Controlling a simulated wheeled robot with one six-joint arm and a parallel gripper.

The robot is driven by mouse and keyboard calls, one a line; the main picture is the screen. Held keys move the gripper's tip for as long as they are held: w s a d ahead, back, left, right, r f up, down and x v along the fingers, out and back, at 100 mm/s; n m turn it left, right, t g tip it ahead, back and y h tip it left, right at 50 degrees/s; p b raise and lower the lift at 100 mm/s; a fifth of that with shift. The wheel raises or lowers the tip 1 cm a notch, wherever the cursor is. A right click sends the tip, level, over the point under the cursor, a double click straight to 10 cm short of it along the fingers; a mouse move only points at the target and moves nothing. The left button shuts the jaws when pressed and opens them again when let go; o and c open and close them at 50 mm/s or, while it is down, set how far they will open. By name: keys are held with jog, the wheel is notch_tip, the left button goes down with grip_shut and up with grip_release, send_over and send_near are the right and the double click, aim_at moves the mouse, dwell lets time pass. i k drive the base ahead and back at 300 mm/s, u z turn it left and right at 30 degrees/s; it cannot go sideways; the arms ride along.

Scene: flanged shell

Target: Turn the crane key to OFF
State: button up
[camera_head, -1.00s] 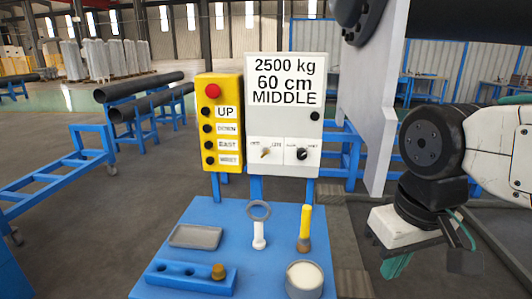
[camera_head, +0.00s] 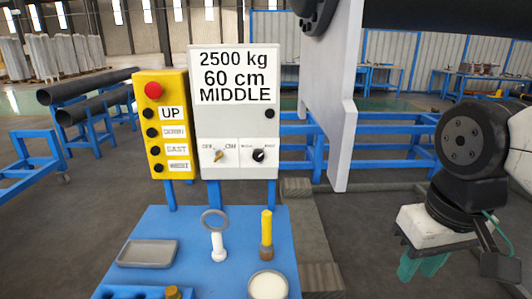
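The crane key (camera_head: 219,156) is a small brass-coloured key in the left switch on the lower part of the white control box (camera_head: 235,125). A label reading OFF is on its left and ON on its right. The key looks tilted, but its exact setting is too small to tell. My gripper (camera_head: 423,266), with teal fingers, hangs at the right, well away from the box. Its fingers point down and look apart, with nothing seen between them.
A black knob (camera_head: 258,155) sits right of the key. A yellow button panel (camera_head: 164,125) stands left of the box. A blue table (camera_head: 190,225) in front holds a grey tray (camera_head: 148,253), a ring-topped white piece and a yellow-handled brush. A large grey plate (camera_head: 335,100) hangs right of the box.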

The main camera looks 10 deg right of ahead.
aim_at(218, 154)
jog(key=z, duration=1.65)
jog(key=k, duration=0.75)
jog(key=u, duration=0.95)
jog(key=i, duration=0.5)
